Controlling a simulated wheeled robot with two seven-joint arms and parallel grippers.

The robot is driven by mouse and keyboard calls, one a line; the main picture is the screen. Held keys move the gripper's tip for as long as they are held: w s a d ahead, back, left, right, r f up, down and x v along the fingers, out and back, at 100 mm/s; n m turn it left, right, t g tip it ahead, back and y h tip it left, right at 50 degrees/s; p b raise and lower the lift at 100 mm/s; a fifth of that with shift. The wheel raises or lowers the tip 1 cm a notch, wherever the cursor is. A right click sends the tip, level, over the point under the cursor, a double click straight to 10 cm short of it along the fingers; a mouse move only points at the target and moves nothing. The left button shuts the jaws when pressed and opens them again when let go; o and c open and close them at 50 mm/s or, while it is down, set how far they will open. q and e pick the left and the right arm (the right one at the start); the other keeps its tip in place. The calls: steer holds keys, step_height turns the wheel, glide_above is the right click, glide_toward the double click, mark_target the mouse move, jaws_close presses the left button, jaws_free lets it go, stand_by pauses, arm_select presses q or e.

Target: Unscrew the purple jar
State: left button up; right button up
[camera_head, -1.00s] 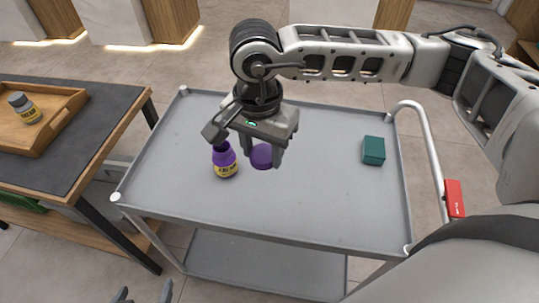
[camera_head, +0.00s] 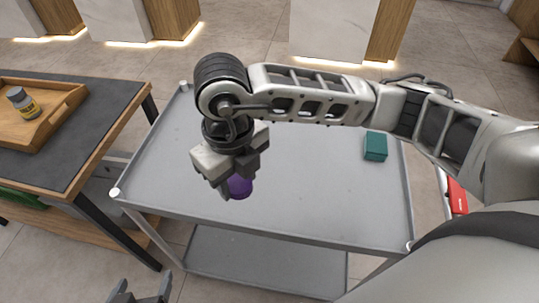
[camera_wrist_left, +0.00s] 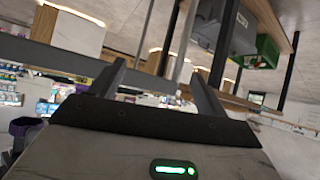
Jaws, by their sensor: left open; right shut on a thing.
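My right gripper (camera_head: 238,190) is over the left part of the grey cart, pointing down, and shut on the purple lid (camera_head: 240,186). The lid shows between its fingers, partly covered by them. The purple jar's body with its yellow label is hidden behind my right gripper and wrist, so I cannot tell whether the lid touches it. My left gripper (camera_head: 140,292) is open and empty at the bottom edge of the head view, in front of the cart. Its two spread fingers also show in the left wrist view (camera_wrist_left: 162,85).
The grey cart (camera_head: 310,210) has a raised rim and a clear middle. A teal box (camera_head: 375,146) stands at its right. At left, a dark-topped table (camera_head: 95,110) bears a wooden tray (camera_head: 62,117) with a grey jar (camera_head: 22,102).

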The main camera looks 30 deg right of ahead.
steer(key=w+d+f+p, duration=0.1)
steer(key=w+d+f, duration=0.3)
steer(key=w+d, duration=0.2)
glide_above(267, 172)
steer(key=f, duration=0.5)
steer(key=shift+s+a, duration=0.15)
steer(key=shift+a, duration=0.05)
steer(key=shift+d+f, duration=0.15)
steer(key=shift+f, duration=0.1)
arm_select(q)
steer(key=shift+a+r, duration=0.15)
steer(key=shift+r, duration=0.1)
arm_select(e)
steer(key=shift+f, duration=1.55)
steer(key=shift+f, duration=0.2)
arm_select(q)
steer(key=shift+r, duration=0.1)
arm_select(e)
steer(key=o, duration=1.1)
arm_select(q)
steer(key=shift+r, duration=0.1)
arm_select(e)
steer(key=shift+r, duration=0.1)
